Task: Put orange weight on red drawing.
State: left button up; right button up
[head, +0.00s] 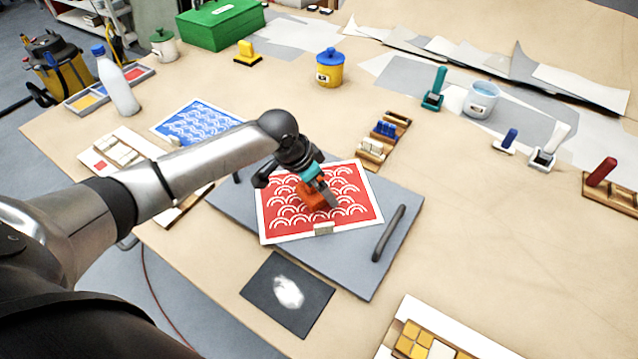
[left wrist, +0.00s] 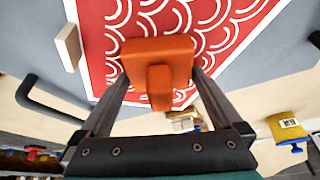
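The orange weight (head: 310,196) rests on or just over the red drawing (head: 346,184), a sheet with white wave arcs on a grey board. In the left wrist view the weight (left wrist: 158,54) shows as a block with a narrow handle pointing toward my wrist, and the red drawing (left wrist: 225,25) lies behind it. My left gripper (head: 318,194) is at the weight. In the left wrist view its fingers (left wrist: 160,78) stand wide apart on both sides of the weight, with gaps beside the handle. Contact under the weight is hidden. My right gripper is not in view.
The grey board (head: 368,275) has a dark handle (head: 389,233) on its right. A small pale block (head: 324,228) sits at the drawing's front edge. A blue drawing (head: 195,124) lies behind left, a dark sheet (head: 270,308) in front.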

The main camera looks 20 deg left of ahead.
pick_arm(q)
jog(key=p+v, duration=0.2)
jog(key=v, duration=1)
